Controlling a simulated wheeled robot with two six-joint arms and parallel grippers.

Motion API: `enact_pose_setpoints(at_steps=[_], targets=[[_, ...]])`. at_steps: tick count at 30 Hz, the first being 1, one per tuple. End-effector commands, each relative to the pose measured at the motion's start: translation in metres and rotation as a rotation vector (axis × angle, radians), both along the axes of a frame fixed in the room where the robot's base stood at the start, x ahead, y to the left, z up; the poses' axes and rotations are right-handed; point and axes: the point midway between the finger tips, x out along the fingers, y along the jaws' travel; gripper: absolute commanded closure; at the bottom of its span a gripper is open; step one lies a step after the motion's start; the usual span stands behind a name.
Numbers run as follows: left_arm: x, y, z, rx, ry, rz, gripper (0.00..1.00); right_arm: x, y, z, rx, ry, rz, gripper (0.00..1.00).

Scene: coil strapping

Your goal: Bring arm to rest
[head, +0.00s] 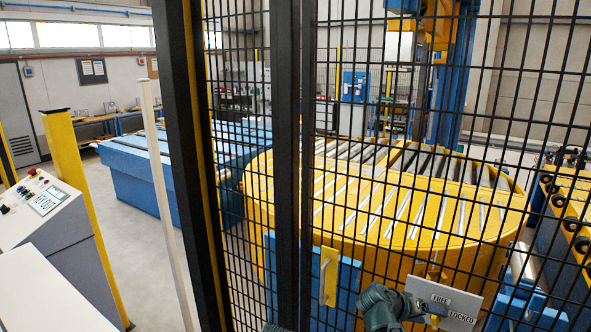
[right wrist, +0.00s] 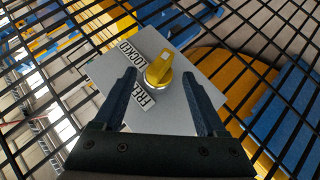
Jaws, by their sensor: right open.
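My right gripper (head: 418,308) is in front of a grey plate (head: 450,296) on the mesh fence, marked FREE and LOCKED. In the right wrist view, my right gripper (right wrist: 158,82) is open, with one dark finger on each side of a yellow knob (right wrist: 158,68). Gaps show between the knob and both fingers. The plate (right wrist: 196,66) fills the middle of that view. I cannot tell for sure which label the knob points at. In the head view the knob (head: 435,321) is partly hidden. My left gripper cannot be made out.
The black mesh fence with a thick post (head: 287,150) stands close ahead. A yellow handle (head: 328,276) is left of the plate. Behind the fence is a yellow roller turntable (head: 345,205). A control console (head: 40,215) and a yellow post (head: 75,180) stand at left.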

Motion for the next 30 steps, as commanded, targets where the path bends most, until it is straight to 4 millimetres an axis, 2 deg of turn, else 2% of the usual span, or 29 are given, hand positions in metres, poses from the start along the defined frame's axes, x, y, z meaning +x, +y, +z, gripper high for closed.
enact_pose_setpoints(at_steps=[10,14,21,30], targets=[[0.000,0.000,0.000,0.000,0.000,0.000,0.00,0.000,0.000,0.001,-0.005,0.003,0.000,0.26],[0.000,0.000,0.006,0.000,0.000,0.000,0.00,-0.002,-0.001,0.003,0.019,-0.011,-0.001,0.26],[0.000,0.000,0.034,0.000,0.000,0.000,0.00,-0.006,-0.006,0.011,0.187,-0.114,-0.003,0.26],[0.000,0.000,0.050,0.000,0.000,0.000,0.00,-0.008,-0.010,0.010,0.387,-0.237,-0.002,0.26]])
